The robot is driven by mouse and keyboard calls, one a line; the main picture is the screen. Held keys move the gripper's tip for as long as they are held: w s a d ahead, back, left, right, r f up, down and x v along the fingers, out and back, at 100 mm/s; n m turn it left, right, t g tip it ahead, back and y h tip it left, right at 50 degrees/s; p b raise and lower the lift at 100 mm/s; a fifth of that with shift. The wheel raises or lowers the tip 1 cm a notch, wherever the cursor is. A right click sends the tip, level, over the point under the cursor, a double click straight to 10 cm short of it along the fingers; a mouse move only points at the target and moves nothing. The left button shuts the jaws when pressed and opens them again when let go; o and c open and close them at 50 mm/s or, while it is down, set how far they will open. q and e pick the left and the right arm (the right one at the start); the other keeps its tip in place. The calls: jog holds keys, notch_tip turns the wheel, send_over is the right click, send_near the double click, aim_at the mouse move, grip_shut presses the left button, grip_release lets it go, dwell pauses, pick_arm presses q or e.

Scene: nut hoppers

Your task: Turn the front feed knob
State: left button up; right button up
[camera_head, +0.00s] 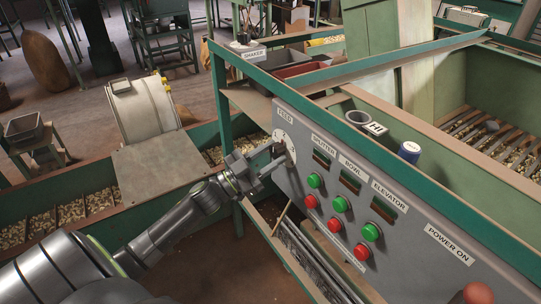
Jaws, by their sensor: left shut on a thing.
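The front feed knob (279,149) sits on a white round dial (287,136) below the FEED label, at the left end of the grey control panel (335,190). My left gripper (270,160) comes in from the lower left and is shut on the knob. Its fingers hide much of the knob, so I cannot read the knob's pointer. My right gripper is not in view.
Green buttons (340,204) and red buttons (334,225) sit right of the dial. A large red knob (478,293) is at the lower right. A cup (358,117) and a blue-topped can (409,151) stand behind the panel. Green rails frame it.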

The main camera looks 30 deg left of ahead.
pick_arm(q)
jog(key=shift+m, duration=0.4)
jog(key=m+g+h, duration=0.1)
jog(key=m, duration=0.2)
jog(key=m+g+h, duration=0.1)
jog(key=m+g, duration=0.1)
jog(key=m, duration=0.2)
jog(key=shift+w+a+r+m, duration=0.1)
jog(key=shift+a+m, duration=0.1)
jog(key=shift+m, duration=0.1)
jog(key=m+g, duration=0.1)
jog(key=m, duration=0.2)
jog(key=m+g, duration=0.1)
jog(key=m, duration=0.2)
jog(key=shift+a+r+g+h, duration=0.1)
jog(key=shift+r+g+h, duration=0.05)
jog(key=shift+g+h, duration=0.15)
jog(key=o, duration=1)
jog(key=v, duration=1.7)
jog(key=shift+a, duration=0.15)
